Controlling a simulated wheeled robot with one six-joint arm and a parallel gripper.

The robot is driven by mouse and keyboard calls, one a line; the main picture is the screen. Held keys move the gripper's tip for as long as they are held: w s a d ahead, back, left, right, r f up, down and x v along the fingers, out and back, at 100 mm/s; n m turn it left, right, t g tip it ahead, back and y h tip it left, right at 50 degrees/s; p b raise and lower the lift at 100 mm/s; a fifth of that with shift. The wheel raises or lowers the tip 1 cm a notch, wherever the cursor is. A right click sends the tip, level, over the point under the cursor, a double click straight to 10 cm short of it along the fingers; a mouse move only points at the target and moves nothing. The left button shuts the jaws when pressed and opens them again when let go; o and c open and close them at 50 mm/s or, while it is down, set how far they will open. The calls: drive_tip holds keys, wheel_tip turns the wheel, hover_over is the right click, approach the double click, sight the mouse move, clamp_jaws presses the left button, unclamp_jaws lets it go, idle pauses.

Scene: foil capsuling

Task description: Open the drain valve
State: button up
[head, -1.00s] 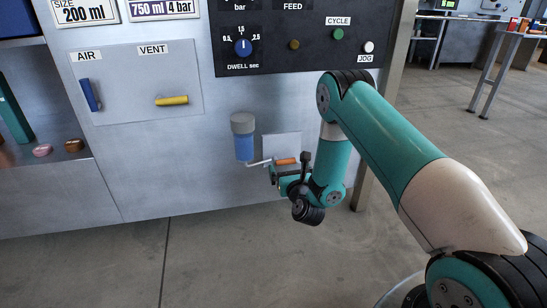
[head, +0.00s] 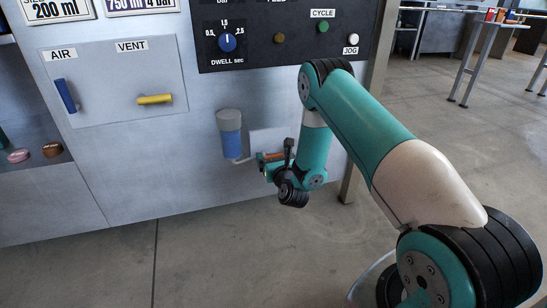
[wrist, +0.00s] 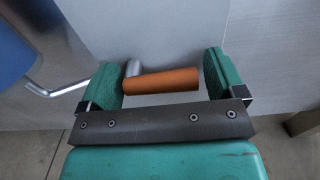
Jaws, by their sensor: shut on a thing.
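The drain valve's orange handle (head: 272,156) is low on the machine front, right of a grey-capped blue bowl (head: 231,145). My gripper (head: 272,167) is at the handle, partly covering it in the head view. In the wrist view the orange handle (wrist: 161,80) lies across between the green fingers of my gripper (wrist: 165,78), which are shut on it end to end. A grey stub (wrist: 133,68) shows behind its left end. The valve's body is mostly hidden.
A bent metal pipe (wrist: 62,90) runs beside the left finger, below the blue bowl. Above are the blue AIR lever (head: 66,96), the yellow VENT lever (head: 154,99) and the dark control panel (head: 290,36). The floor (head: 230,260) in front is clear.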

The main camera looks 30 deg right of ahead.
sight(262, 146)
drive_tip(key=shift+r, duration=0.1)
drive_tip(key=n+p, duration=0.1)
drive_tip(key=n, duration=0.1)
drive_tip(key=r+n+p, duration=0.1)
drive_tip(key=n+p, duration=0.1)
drive_tip(key=shift+a+r+n, duration=0.1)
drive_tip(key=shift+n, duration=0.3)
drive_tip(key=n+p, duration=0.2)
drive_tip(key=n, duration=0.1)
drive_tip(key=shift+a+r+n+p, duration=0.3)
drive_tip(key=shift+r+p, duration=0.1)
drive_tip(key=n+p, duration=0.2)
drive_tip(key=shift+w+a+r+n, duration=0.15)
drive_tip(key=shift+a+n, duration=0.1)
drive_tip(key=shift+n, duration=0.15)
drive_tip(key=n+p, duration=0.2)
drive_tip(key=n, duration=0.1)
drive_tip(key=shift+w+a, duration=0.1)
drive_tip(key=shift+a, duration=0.3)
drive_tip(key=shift+w+a+n+p, duration=0.1)
drive_tip(key=shift+a+n+p, duration=0.1)
drive_tip(key=shift+n, duration=0.75)
drive_tip(key=shift+a+n+p, duration=0.1)
drive_tip(key=shift+a+n, duration=0.1)
drive_tip(key=shift+n, duration=0.75)
drive_tip(key=o, duration=0.7)
drive_tip(key=shift+c, duration=0.2)
